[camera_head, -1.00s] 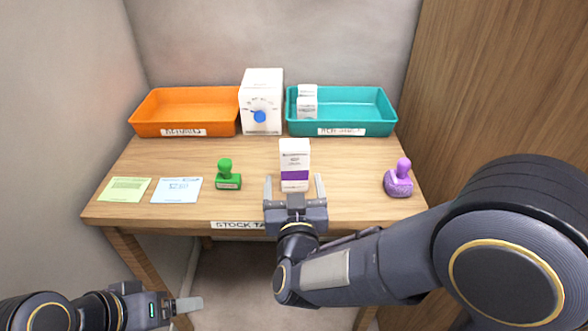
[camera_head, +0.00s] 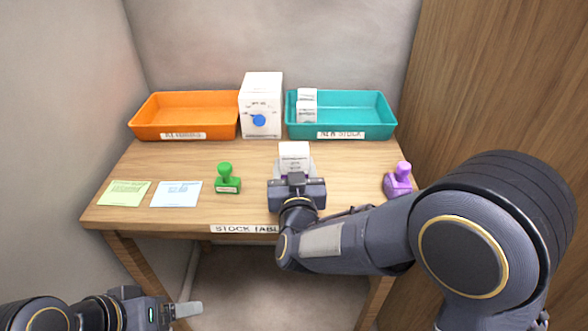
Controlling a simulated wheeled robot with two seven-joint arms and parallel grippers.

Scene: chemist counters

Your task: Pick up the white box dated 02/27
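An orange tray (camera_head: 147,131) and a teal tray (camera_head: 380,127) holding small white boxes (camera_head: 306,112) stand at the back, with a white dial box (camera_head: 262,92) between them. A green stamp (camera_head: 227,182) and cards are left; a purple stamp (camera_head: 398,182) is right, near my arm.

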